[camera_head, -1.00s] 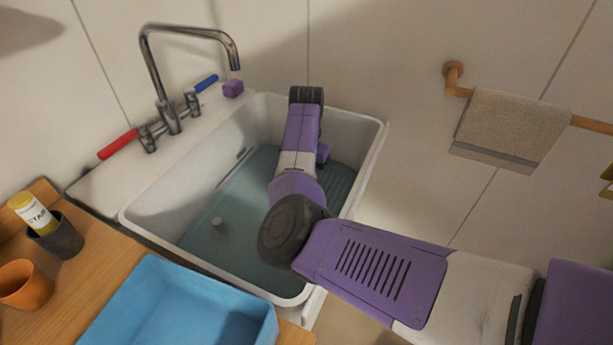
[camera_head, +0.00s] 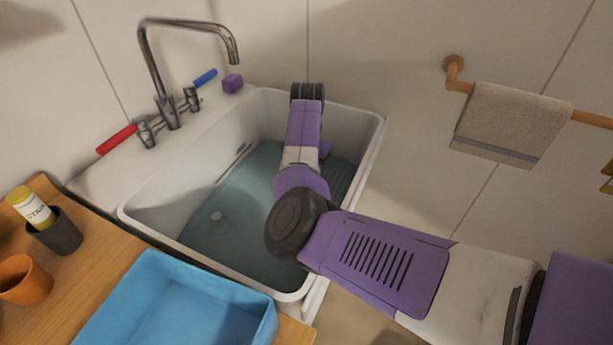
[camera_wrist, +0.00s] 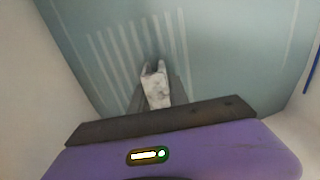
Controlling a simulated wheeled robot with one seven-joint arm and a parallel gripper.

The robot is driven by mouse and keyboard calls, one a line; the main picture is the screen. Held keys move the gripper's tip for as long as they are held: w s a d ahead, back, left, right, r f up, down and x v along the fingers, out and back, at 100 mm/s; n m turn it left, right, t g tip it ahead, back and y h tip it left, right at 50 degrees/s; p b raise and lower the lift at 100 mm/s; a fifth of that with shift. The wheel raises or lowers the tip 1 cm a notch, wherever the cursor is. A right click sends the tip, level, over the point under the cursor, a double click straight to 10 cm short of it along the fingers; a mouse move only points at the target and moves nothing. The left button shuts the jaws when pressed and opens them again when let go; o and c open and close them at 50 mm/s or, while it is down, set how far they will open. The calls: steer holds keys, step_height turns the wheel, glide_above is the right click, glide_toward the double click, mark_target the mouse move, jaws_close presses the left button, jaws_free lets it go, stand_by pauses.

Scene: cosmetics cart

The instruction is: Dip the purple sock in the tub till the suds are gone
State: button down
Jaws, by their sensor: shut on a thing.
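The tub (camera_head: 372,150) is a white basin with blue-grey water (camera_head: 232,225) in it. My arm reaches over it and hides part of the water. In the wrist view, my gripper (camera_wrist: 154,75) points down at the water and ribbed floor of the tub. It is shut on a small whitish, mottled thing that I take to be the sock (camera_wrist: 156,92), with suds on it; no purple shows on it. I cannot tell whether it touches the water. The head view hides the fingers and the sock behind my arm.
A steel tap (camera_head: 185,25) with a red and a blue handle stands behind the tub, with a purple block (camera_head: 232,83) beside it. A blue bin (camera_head: 150,268), an orange cup (camera_head: 24,280) and a dark cup (camera_head: 62,236) are at left. A towel (camera_head: 512,122) hangs at right.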

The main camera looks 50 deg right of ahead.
steer(key=shift+s+a+p, duration=0.1)
steer(key=shift+a+p, duration=0.25)
steer(key=shift+p, duration=0.3)
steer(key=shift+d, duration=0.4)
stand_by(0.5)
steer(key=shift+a+p, duration=0.4)
steer(key=shift+p, duration=0.2)
step_height(320, 180, up, 23)
steer(key=p, duration=2)
steer(key=shift+p, duration=0.4)
stand_by(0.3)
steer(key=shift+a, duration=0.1)
stand_by(0.9)
